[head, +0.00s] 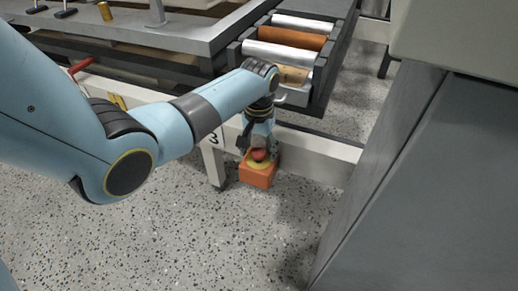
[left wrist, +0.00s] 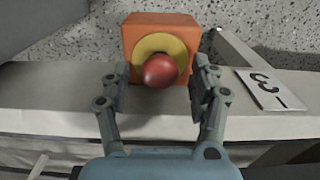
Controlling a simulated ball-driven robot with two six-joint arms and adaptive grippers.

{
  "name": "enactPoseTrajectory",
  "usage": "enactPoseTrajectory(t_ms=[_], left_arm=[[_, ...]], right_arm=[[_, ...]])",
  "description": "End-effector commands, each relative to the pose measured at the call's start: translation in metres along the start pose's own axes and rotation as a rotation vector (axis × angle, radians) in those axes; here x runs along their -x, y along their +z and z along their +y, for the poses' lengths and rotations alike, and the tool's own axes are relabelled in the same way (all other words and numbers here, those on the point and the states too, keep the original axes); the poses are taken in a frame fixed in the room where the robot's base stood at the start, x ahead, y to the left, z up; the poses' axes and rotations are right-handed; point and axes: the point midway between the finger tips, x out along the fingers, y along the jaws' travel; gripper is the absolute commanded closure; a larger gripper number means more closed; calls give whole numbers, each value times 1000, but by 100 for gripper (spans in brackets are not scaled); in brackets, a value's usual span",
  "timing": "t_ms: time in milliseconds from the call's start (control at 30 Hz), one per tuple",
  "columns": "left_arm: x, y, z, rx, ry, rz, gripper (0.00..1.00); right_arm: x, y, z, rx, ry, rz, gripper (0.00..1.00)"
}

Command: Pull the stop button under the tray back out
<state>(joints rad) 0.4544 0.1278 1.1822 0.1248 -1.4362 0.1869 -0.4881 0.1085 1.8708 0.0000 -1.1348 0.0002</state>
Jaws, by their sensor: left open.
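The stop button is a red round knob (left wrist: 160,71) on a yellow disc (left wrist: 149,46) set in an orange box (left wrist: 131,33). In the head view the orange box (head: 256,178) is fixed at the white frame rail, below the tray (head: 319,97) with rollers. My left gripper (left wrist: 158,78) is open, with one finger on each side of the red knob. A gap shows between each finger and the knob. In the head view my left gripper (head: 258,143) is just above the button and partly hides it. My right gripper is not in view.
The tray holds several rolls, among them a brown one (head: 289,38). A sign with the number 3 (left wrist: 263,88) sits on the white rail next to the box. A big grey cabinet (head: 385,165) stands at the right. Speckled floor (head: 185,235) in front is clear.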

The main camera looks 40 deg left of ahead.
Motion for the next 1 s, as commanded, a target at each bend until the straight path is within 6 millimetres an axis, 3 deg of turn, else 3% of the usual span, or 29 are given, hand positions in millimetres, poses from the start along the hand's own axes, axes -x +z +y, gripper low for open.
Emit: enactPoseTrajectory(t_ms=[1000], left_arm=[[0,0,0,0,0,-1,38]], right_arm=[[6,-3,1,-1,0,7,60]])
